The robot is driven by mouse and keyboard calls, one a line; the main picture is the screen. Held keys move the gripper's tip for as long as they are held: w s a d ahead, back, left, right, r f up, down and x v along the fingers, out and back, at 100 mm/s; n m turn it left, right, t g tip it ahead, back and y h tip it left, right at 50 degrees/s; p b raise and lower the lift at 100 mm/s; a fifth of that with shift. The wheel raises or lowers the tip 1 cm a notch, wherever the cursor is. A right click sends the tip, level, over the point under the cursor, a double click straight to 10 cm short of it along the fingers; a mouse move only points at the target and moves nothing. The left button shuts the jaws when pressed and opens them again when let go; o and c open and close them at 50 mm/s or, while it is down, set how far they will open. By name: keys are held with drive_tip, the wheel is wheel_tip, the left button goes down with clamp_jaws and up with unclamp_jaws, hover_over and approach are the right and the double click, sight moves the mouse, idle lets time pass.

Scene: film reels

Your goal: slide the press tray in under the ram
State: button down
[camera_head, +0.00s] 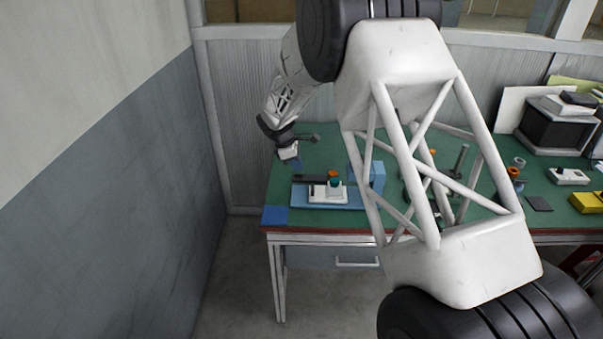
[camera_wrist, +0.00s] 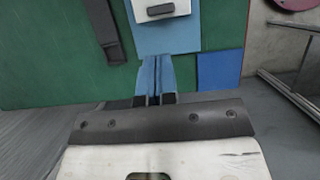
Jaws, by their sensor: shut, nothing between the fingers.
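The press tray is a white block (camera_head: 320,195) with a dark handle, and it also shows at the top of the wrist view (camera_wrist: 144,12). It lies on the blue press base (camera_head: 303,200), left of the upright blue press frame (camera_head: 378,175). A teal and orange piece seems to sit on the tray. The ram is not clearly visible, and my arm hides part of the press. My gripper (camera_head: 290,155) is shut and empty, left of the tray and apart from it. In the wrist view its fingers (camera_wrist: 155,62) appear in front of the blue base.
A dark bar (camera_wrist: 103,28) lies beside the base. A flat blue square (camera_head: 275,215) lies at the table's near left corner. Reels, a yellow box (camera_head: 587,202) and a dark machine (camera_head: 553,128) stand on the right. The green table (camera_head: 284,180) is bare near its left edge.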

drive_tip(key=shift+a+r, duration=0.25)
drive_tip(key=shift+r, duration=0.4)
drive_tip(key=shift+w+a+f, duration=0.15)
drive_tip(key=shift+a, duration=2)
drive_tip(key=x, duration=0.9)
drive_tip(key=shift+d+f, duration=0.15)
drive_tip(key=shift+f, duration=0.25)
drive_tip(key=shift+d, duration=2)
drive_tip(key=shift+f, duration=0.1)
